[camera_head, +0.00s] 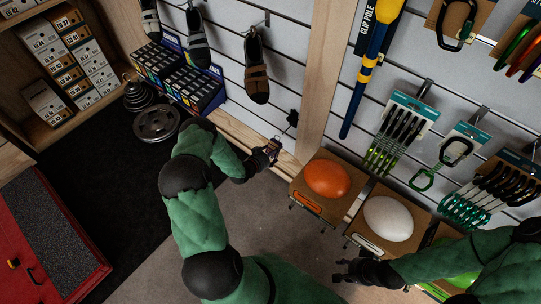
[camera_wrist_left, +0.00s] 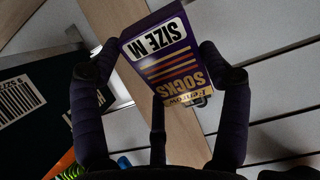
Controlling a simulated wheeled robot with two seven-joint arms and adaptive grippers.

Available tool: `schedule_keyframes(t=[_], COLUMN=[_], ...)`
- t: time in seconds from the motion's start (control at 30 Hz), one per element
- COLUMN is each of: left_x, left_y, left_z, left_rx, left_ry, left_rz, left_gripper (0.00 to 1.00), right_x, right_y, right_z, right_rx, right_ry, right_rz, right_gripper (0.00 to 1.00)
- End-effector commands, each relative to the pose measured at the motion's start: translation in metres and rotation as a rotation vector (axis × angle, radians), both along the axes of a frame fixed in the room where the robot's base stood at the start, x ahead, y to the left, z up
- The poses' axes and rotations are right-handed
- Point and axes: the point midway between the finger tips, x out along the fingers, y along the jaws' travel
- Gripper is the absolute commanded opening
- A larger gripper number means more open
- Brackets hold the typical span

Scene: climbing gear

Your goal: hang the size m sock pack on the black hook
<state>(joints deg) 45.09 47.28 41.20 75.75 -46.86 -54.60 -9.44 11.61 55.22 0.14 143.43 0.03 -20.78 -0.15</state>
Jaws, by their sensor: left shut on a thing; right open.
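The size M sock pack (camera_wrist_left: 165,62) is a purple box with a white "SIZE M" label and orange stripes. It sits between the dark fingers of my left gripper (camera_wrist_left: 156,58), which is shut on it. Its print appears upside down in the left wrist view. In the head view my left gripper (camera_head: 268,152) holds it near the wall, mostly hidden. A small dark hook (camera_head: 292,118) is on the slatted wall just above and right of the gripper, beside the wooden post. My right gripper (camera_head: 347,272) is open and empty at the lower right.
Shoes (camera_head: 257,72) hang on the wall at upper left. Carabiner packs (camera_head: 400,130) hang at right. Weight plates (camera_head: 157,124) lie at left.

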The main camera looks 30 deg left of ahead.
Motion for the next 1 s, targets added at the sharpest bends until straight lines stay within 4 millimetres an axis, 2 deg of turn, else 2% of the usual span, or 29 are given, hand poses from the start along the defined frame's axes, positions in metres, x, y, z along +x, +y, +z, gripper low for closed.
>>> schedule_keyframes(t=[1.0], left_x=[0.053], left_y=[-0.004], left_z=[-0.004], left_rx=[0.000], left_ry=[-0.002], left_rz=[0.001], left_gripper=[0.37], right_x=[0.000], right_y=[0.000], right_z=[-0.016], right_rx=[0.000], right_ry=[0.000], right_rz=[0.000], right_gripper=[0.43])
